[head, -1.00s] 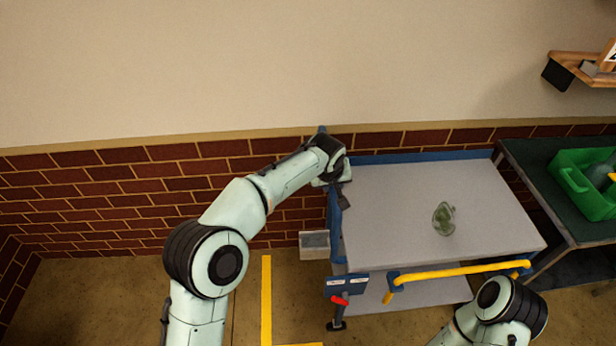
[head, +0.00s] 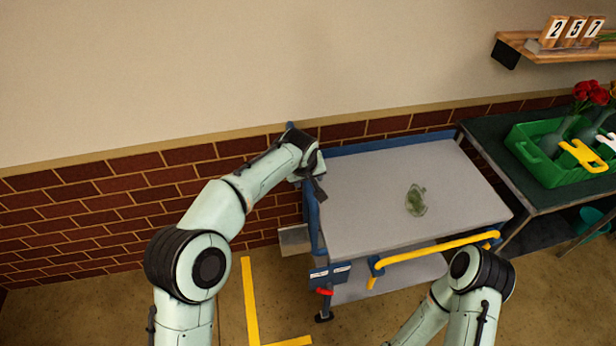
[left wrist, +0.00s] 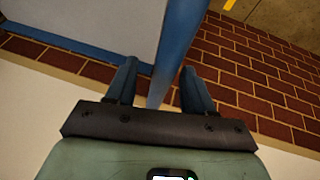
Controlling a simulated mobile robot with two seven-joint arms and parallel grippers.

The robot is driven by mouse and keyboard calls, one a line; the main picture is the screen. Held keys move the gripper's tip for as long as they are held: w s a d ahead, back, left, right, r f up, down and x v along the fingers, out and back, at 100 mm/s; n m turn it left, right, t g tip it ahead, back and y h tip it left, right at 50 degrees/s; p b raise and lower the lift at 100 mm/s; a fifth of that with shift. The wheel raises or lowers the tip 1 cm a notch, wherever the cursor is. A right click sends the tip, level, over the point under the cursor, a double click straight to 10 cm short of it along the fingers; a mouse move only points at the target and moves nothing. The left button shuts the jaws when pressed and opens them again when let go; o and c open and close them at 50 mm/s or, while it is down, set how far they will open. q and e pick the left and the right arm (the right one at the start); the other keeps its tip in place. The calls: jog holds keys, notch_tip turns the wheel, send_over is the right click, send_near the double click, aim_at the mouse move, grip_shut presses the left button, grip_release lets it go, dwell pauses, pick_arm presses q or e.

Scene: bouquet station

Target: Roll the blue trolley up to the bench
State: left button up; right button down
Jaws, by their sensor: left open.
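The blue trolley (head: 340,225) has a grey top, a blue rim and a yellow bar (head: 430,253) along its near side. It stands by the wall, its right end close beside the green-topped bench (head: 487,130); I cannot tell whether they touch. My left gripper (head: 316,186) is at the trolley's left end. In the left wrist view, its fingers (left wrist: 158,78) are apart, one on each side of a blue post (left wrist: 182,35); contact is unclear. My right arm comes in at the lower right, but its gripper is out of view.
A greenish glass piece (head: 416,200) is on the trolley top. A green crate (head: 530,160) with flowers and a yellow-handled tool (head: 582,155) is on the bench. A wooden shelf (head: 535,48) juts from the wall above. Yellow floor tape (head: 250,300) marks clear floor at left.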

pick_arm(q)
jog(key=v, duration=1.3)
jog(key=shift+s, duration=0.15)
pick_arm(e)
jog(key=shift+f, duration=0.1)
pick_arm(q)
jog(key=shift+r, duration=0.1)
pick_arm(e)
jog(key=shift+s, duration=0.1)
